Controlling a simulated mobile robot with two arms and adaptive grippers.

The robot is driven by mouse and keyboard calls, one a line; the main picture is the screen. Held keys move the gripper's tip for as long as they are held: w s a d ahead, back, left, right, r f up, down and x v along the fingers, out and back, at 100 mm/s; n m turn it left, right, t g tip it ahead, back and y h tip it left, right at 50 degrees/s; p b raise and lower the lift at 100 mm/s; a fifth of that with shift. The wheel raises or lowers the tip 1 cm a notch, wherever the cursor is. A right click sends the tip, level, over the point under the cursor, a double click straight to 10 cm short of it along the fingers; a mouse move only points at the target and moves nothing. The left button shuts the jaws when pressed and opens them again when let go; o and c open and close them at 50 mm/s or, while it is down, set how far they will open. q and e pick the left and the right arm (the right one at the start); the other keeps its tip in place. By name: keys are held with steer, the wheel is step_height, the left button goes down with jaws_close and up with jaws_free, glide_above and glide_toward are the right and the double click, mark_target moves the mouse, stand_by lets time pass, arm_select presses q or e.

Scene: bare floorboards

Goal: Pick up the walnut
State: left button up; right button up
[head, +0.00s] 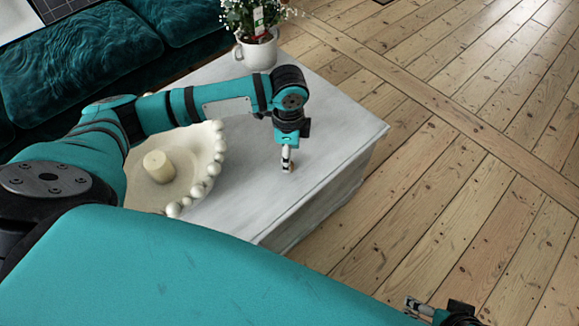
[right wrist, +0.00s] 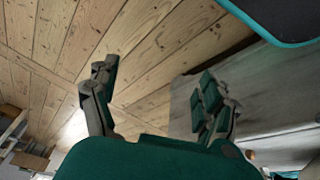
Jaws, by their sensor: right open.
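My left gripper (head: 287,160) points down at the white table, its tips at or just above the tabletop. Its fingers are seen edge-on, so I cannot tell whether they are open. A small brown-orange spot shows at its tips. It is too small and too covered to tell whether it is the walnut, and no walnut shows clearly elsewhere. My right gripper (head: 415,305) is low over the floorboards at the lower right, away from the table. In the right wrist view its two fingers (right wrist: 155,90) stand wide apart with nothing between them.
The white table (head: 335,130) bears a beaded-rim bowl (head: 217,150) with a candle (head: 159,166), left of the left gripper, and a potted plant (head: 257,52) behind. A teal sofa (head: 75,70) stands at the left. Bare floor (head: 450,170) is free at the right.

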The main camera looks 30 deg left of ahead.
arm_select(q)
steer(key=f, duration=0.1)
steer(key=f+b, duration=0.1)
steer(key=f, duration=0.1)
steer(key=shift+w+a+f+b, duration=0.2)
steer(key=shift+a+b, duration=0.1)
steer(key=shift+b, duration=0.1)
steer(key=shift+f, duration=0.95)
steer(key=c, duration=0.9)
arm_select(e)
steer(key=w+t, duration=0.1)
steer(key=w+a+t, duration=0.1)
steer(key=w, duration=0.1)
steer(key=w+t, duration=0.1)
steer(key=w, duration=0.1)
steer(key=shift+w+a+y, duration=0.25)
steer(key=shift+a+y, duration=0.1)
steer(key=shift+y, duration=0.05)
